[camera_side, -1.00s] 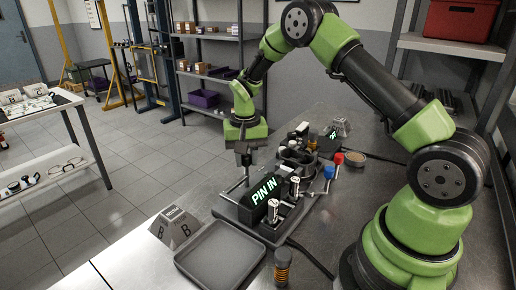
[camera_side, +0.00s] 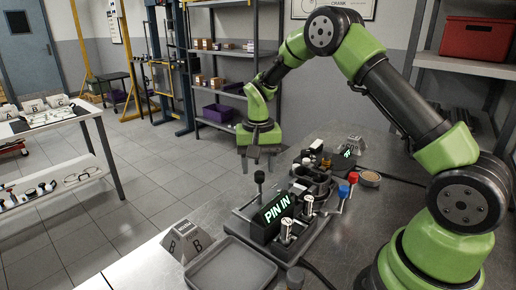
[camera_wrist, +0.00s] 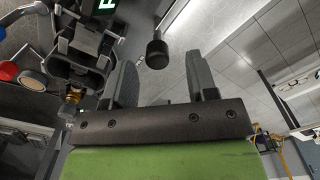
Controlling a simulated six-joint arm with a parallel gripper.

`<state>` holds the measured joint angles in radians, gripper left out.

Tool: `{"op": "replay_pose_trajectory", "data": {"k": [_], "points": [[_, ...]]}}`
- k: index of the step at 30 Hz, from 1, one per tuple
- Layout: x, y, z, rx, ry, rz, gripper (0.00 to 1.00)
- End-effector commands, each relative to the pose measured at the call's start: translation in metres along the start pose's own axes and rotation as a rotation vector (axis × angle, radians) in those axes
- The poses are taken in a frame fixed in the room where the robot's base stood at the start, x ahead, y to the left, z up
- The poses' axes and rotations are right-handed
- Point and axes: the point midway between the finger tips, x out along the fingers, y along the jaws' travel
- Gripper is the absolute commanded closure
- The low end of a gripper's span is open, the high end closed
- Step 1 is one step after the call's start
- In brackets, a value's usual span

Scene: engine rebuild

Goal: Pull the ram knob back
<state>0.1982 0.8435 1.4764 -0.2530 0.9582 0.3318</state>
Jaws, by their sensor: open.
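The black knob (camera_side: 259,177) stands upright on a thin rod at the left end of the fixture (camera_side: 240,213), beside the lit "PIN IN" display (camera_side: 277,210). I take it to be the ram knob. My gripper (camera_side: 258,163) is open and empty just above and behind it, pointing down. In the wrist view the knob (camera_wrist: 157,55) shows beyond the gap between the two spread fingertips of my gripper (camera_wrist: 160,65), apart from both fingers. The lower rod is partly hidden there.
Blue (camera_side: 344,191) and red (camera_side: 353,178) knobs stand at the fixture's right. An empty grey tray (camera_side: 232,267) and an A/B block (camera_side: 186,242) are in front. Shelves (camera_side: 222,85) stand behind. The bench left of the fixture is mostly clear.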

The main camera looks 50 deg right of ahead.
Motion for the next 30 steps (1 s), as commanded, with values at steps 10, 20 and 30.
{"op": "replay_pose_trajectory", "data": {"k": [10, 20, 30], "points": [[-0.061, -0.001, 0.000, 0.000, 0.002, -0.003, 0.47], [-0.069, -0.001, 0.000, 0.000, 0.000, -0.001, 0.47], [-0.112, 0.000, 0.026, -0.057, 0.057, -0.068, 0.47]]}}
